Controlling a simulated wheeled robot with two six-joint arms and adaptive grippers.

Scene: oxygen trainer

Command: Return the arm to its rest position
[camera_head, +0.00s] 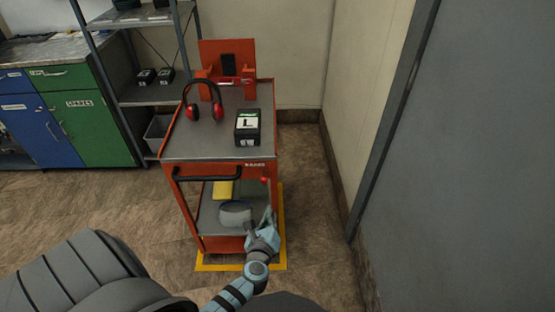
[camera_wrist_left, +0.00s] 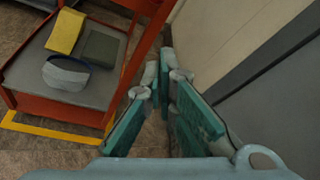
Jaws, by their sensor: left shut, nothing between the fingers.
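My left gripper (camera_head: 267,220) is in front of the right front corner of the orange cart (camera_head: 190,215). In the left wrist view its teal fingers (camera_wrist_left: 160,75) point away from the camera, with their tips together and nothing between them. The cart's lower shelf is to the left of the fingers in that view. I cannot tell how close the gripper is to the cart's post. My right gripper is in neither view.
On the cart's top are red ear muffs (camera_head: 204,108), a labelled black box (camera_head: 248,127) and an orange stand (camera_head: 228,62). The lower shelf holds a yellow item (camera_wrist_left: 65,31), a dark block (camera_wrist_left: 101,48) and a grey rounded piece (camera_wrist_left: 66,72). A wall stands right; floor is open left.

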